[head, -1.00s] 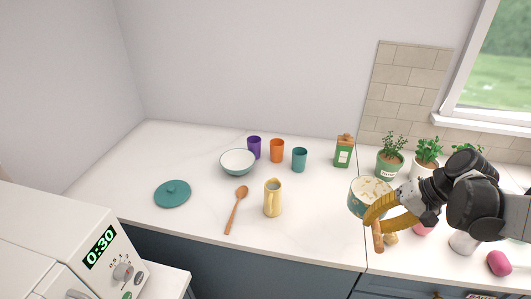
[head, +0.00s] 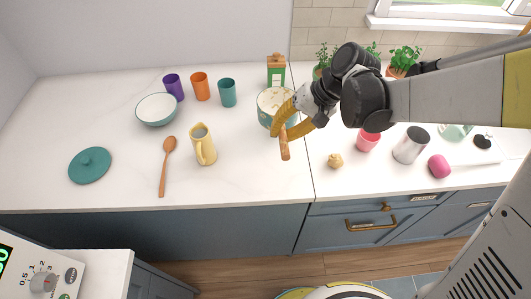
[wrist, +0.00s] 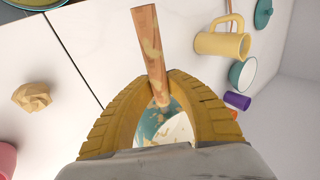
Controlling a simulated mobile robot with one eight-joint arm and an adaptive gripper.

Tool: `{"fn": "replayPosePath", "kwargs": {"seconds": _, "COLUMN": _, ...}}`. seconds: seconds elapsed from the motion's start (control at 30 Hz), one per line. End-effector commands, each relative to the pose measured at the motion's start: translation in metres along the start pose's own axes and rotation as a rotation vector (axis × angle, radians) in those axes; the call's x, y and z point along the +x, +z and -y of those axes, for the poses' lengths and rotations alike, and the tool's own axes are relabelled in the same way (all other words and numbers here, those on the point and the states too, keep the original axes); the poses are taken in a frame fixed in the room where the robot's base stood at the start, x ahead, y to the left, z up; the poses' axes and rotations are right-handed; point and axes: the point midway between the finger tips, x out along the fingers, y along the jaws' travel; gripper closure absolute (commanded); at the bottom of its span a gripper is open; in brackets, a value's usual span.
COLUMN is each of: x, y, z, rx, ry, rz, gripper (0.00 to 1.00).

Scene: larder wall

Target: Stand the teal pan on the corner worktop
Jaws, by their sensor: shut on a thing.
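The teal pan (head: 270,119) has a pale, patterned inside and a wooden handle (head: 284,146). It is at the back right of the corner worktop (head: 105,115), just left of the seam. I cannot tell whether its base touches the worktop. My gripper (head: 285,124) reaches in from the right with its yellow fingers shut on the pan by its handle. In the wrist view the handle (wrist: 149,45) runs up between the fingers, and part of the teal pan (wrist: 150,121) shows below, the rest hidden by the gripper.
Cups, including a teal one (head: 227,93), a bowl (head: 157,110), a yellow jug (head: 203,146), a wooden spoon (head: 166,165) and a teal lid (head: 90,165) are left. Worktop between jug and seam is clear.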

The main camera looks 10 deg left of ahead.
Motion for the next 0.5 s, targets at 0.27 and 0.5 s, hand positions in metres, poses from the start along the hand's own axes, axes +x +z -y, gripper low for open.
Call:
{"fn": "replayPosePath", "kwargs": {"seconds": 0.27, "x": 0.037, "y": 0.022, "z": 0.015, "rx": -0.001, "ry": 0.000, "rz": 0.000, "gripper": 1.00}}
{"fn": "replayPosePath", "kwargs": {"seconds": 0.5, "x": 0.061, "y": 0.023, "z": 0.001, "rx": 0.001, "ry": 0.000, "rz": 0.000, "gripper": 1.00}}
